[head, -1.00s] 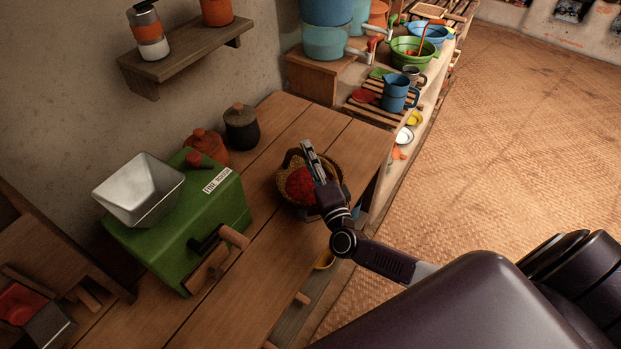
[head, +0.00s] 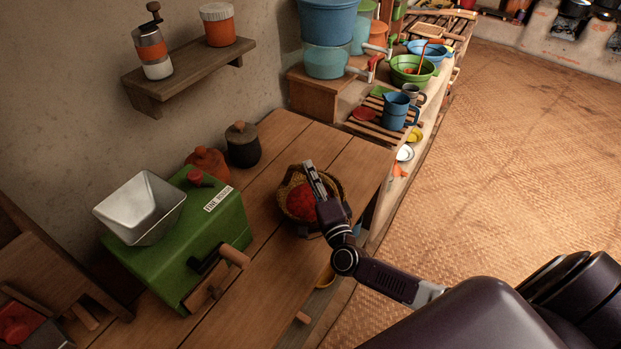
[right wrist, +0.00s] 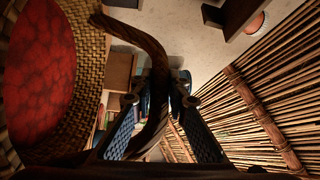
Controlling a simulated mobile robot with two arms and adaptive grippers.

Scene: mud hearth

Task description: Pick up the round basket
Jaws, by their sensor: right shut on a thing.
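The round basket (head: 284,194) is woven and brown, with red contents, and sits at the right part of the wooden table; I cannot tell whether it touches the top. My right gripper (head: 311,172) is over its right side. In the right wrist view, the right gripper (right wrist: 158,108) is shut on the basket's curved dark handle, which runs between its two ridged pads. The basket's woven wall (right wrist: 88,62) and red contents fill the left of that view. My left gripper is not in view.
The wooden table (head: 272,262) also bears a green mill (head: 228,228) with a metal hopper, an orange pot (head: 207,163) and a dark lidded jar (head: 242,147). A blue jug (head: 395,112) stands on a slatted rack beyond. The matted floor (head: 500,170) is clear.

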